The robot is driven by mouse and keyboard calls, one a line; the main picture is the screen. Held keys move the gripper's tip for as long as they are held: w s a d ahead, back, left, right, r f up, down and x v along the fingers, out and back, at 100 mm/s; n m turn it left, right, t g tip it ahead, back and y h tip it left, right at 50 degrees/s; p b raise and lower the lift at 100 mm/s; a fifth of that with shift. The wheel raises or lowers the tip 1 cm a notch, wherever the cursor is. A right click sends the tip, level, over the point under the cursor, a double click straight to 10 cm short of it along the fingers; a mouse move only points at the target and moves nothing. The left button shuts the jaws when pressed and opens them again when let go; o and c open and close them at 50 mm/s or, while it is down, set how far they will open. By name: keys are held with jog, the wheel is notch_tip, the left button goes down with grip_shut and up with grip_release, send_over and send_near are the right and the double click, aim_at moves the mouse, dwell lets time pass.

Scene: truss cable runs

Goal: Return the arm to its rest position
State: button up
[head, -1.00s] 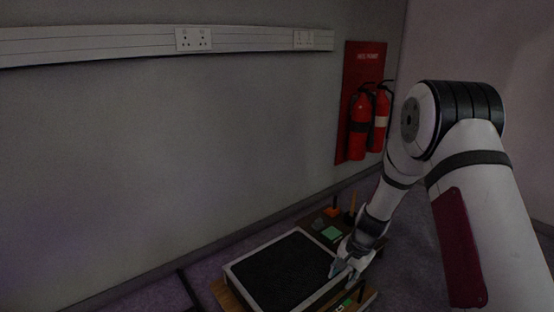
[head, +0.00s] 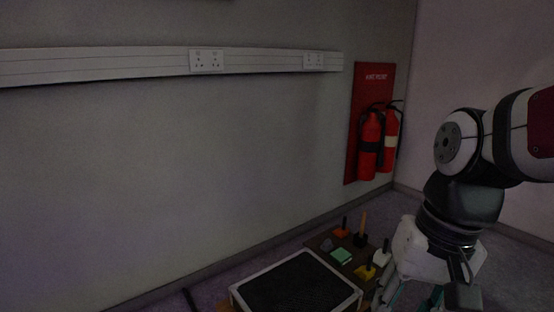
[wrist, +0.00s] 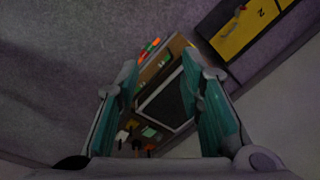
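My gripper (wrist: 162,100) shows in the wrist view with its two teal-padded fingers spread apart and nothing between the pads close up. In the head view my arm is folded at the right, and the gripper is mostly cut off by the bottom edge. Below the gripper, seen between the fingers in the wrist view, is a low bench with a black, pale-rimmed tray (wrist: 143,112). The tray also shows in the head view (head: 297,287), left of my gripper.
A wooden board (head: 322,243) behind the tray holds several small blocks and upright pegs. Red fire extinguishers (head: 370,148) hang on a red panel on the wall. A white socket trunking (head: 120,64) runs along the wall. A yellow-fronted box (wrist: 238,35) stands beyond the fingers.

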jog(key=s+d+n+h, duration=0.1)
jog(key=s+d+n, duration=0.1)
jog(key=s, duration=1.3)
notch_tip(320, 180, up, 34)
jog(key=t+p, duration=0.3)
jog(key=p, duration=2.8)
jog(key=shift+d+t, duration=0.25)
jog(key=shift+t, duration=0.15)
jog(key=shift+w, duration=0.15)
